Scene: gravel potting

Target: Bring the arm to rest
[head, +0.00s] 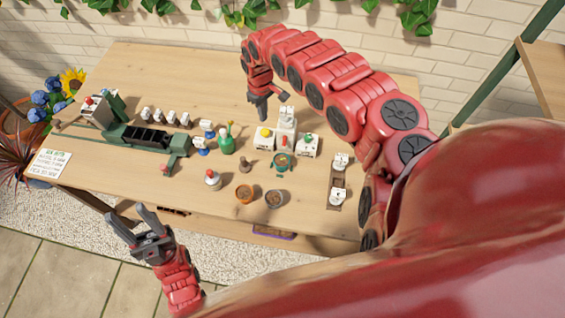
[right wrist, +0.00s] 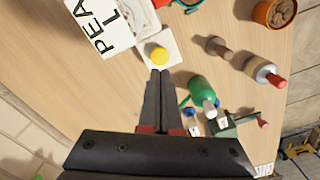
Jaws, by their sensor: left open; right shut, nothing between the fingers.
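My right arm arches over the table from the right. Its gripper (head: 264,116) points down over the back middle of the table, left of a tall white box (head: 287,118). In the right wrist view the right gripper (right wrist: 160,74) is shut with its fingertips together and nothing between them. The fingertips appear just below a white container with a yellow top (right wrist: 158,53); I cannot tell the height gap. My left gripper (head: 136,222) is open and empty, in front of the table's front left edge.
On the table (head: 340,85) stand a green bottle (head: 226,144), a red-tipped bottle (head: 212,180), a terracotta pot (head: 244,193), a grey pot (head: 274,199) and a teal pot (head: 282,163). A dark green rack (head: 148,138) lies left. The back right of the tabletop is clear.

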